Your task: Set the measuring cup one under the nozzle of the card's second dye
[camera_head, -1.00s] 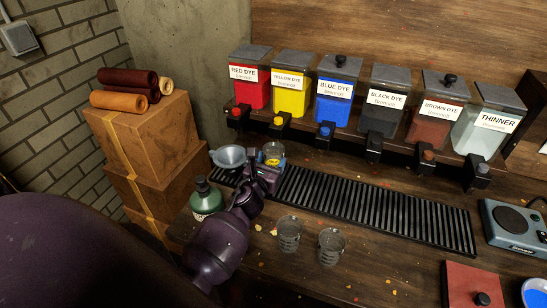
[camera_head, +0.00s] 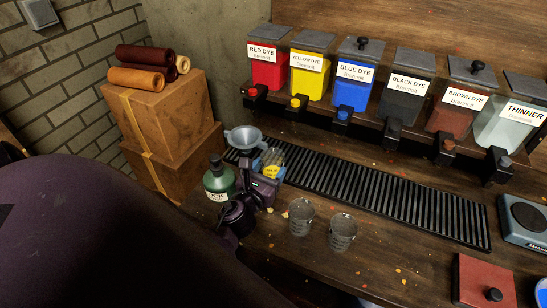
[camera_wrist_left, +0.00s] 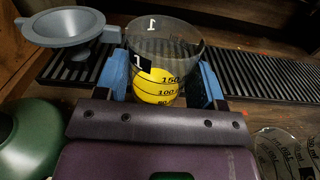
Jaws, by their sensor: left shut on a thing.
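My left gripper (camera_head: 268,174) is shut on measuring cup one (camera_head: 272,160). The cup is clear, marked 1, upright and holds yellow liquid; it shows between blue finger pads in the left wrist view (camera_wrist_left: 163,62). The cup is in front of the dispensers, near the left end of the black slatted grate, nearer the front than the nozzles. The red nozzle (camera_head: 253,91), yellow nozzle (camera_head: 297,102), blue nozzle (camera_head: 342,115) and black nozzle (camera_head: 392,128) sit below their labelled tanks. I cannot make out a card with a dye order. My right gripper is not in view.
A grey funnel (camera_head: 243,137) and green bottle (camera_head: 219,180) stand close left of the gripper. Two clear cups (camera_head: 300,216) (camera_head: 343,231) stand to its right. The grate (camera_head: 385,193) is bare to the right. A hot plate (camera_head: 524,220) is at far right.

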